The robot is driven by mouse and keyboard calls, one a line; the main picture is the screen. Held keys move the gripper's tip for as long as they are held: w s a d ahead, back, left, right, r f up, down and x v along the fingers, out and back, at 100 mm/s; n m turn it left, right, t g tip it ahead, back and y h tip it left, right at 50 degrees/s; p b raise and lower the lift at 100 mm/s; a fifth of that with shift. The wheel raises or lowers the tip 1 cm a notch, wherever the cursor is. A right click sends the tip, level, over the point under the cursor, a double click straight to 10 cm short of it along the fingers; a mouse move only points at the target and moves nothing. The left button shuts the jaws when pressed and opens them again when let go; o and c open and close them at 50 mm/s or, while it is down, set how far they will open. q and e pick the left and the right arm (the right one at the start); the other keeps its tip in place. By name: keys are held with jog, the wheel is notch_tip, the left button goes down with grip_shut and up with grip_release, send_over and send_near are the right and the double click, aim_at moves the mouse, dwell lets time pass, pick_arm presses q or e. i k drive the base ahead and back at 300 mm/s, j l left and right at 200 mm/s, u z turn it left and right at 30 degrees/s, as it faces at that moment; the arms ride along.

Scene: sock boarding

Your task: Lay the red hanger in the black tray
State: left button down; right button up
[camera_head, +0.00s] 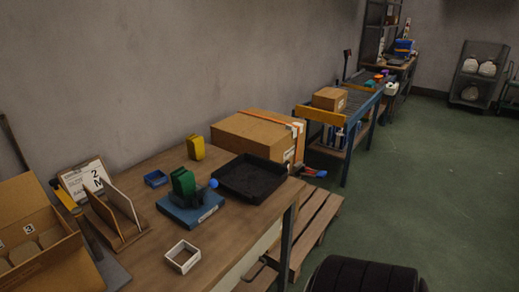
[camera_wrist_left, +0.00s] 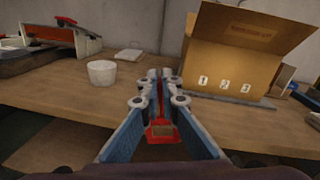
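The black tray (camera_head: 250,177) lies flat on the wooden table in the head view, near its far right end, and looks empty. My left gripper (camera_wrist_left: 165,78) shows in the left wrist view with its blue-sided fingers close together. A thin red piece, which I take to be the red hanger (camera_wrist_left: 162,132), runs between the fingers, with a wider red part nearer the camera. Most of it is hidden by the fingers. Neither gripper shows in the head view, and my right gripper is out of sight.
A blue block with a green piece (camera_head: 190,205) stands beside the tray, with a small white frame (camera_head: 182,257) in front. A cardboard box (camera_head: 260,135) stands beyond the tray. In the wrist view, a white cup (camera_wrist_left: 102,73) and a numbered open carton (camera_wrist_left: 235,60) stand ahead.

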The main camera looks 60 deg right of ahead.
aim_at(251, 181)
jog(key=l, duration=0.6)
jog(key=k+l+u, duration=0.15)
jog(key=l, duration=1.05)
jog(key=k+l+u, duration=0.1)
jog(key=l, duration=0.5)
